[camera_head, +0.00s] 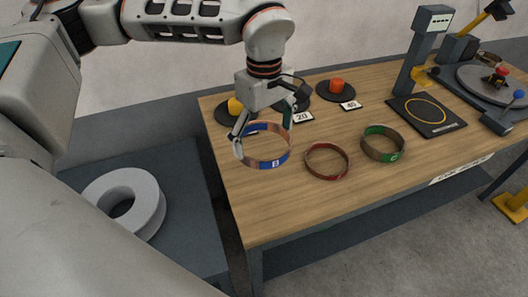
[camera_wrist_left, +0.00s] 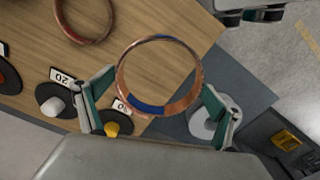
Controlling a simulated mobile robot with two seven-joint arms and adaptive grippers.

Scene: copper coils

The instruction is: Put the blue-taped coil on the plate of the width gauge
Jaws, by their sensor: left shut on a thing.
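In the left wrist view the coil (camera_wrist_left: 147,107) sits between the fingers of my left gripper (camera_wrist_left: 157,108). I cannot tell how far it is above the table. The width gauge has a dark square plate (camera_head: 446,124) with a yellow ring marking, and a grey post with a display (camera_head: 434,20). The plate is empty.
A red-taped coil (camera_head: 327,175) and a green-taped coil (camera_head: 383,156) lie on the wooden table (camera_head: 290,215) between the held coil and the gauge. Dark discs with coloured knobs (camera_head: 336,85) and number cards stand along the back. A turntable device (camera_head: 480,82) is at the far right.

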